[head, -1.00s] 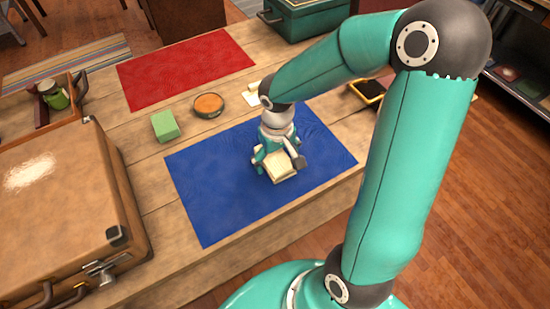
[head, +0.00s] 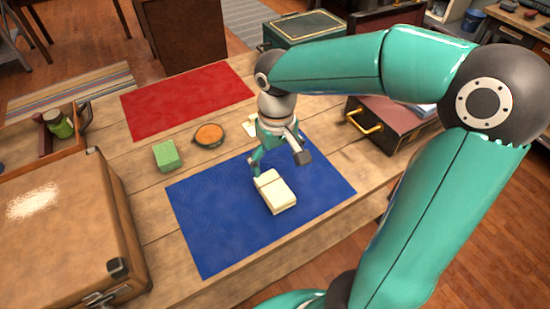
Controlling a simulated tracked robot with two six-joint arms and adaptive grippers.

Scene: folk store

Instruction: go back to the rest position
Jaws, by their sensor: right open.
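My right gripper (head: 278,162) is open and empty in the head view. It hangs above the far part of the blue mat (head: 215,225), apart from the cream block-like item (head: 275,192) that lies on the mat just below it. My right arm reaches in from the right and arches over the table. My left gripper is not in view.
A red mat (head: 188,100), a green block (head: 166,155) and a round orange-topped dish (head: 209,135) lie on the wooden table. A brown suitcase (head: 60,230) fills the left. A dark box with yellow handles (head: 395,125) and a green case (head: 305,30) stand behind.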

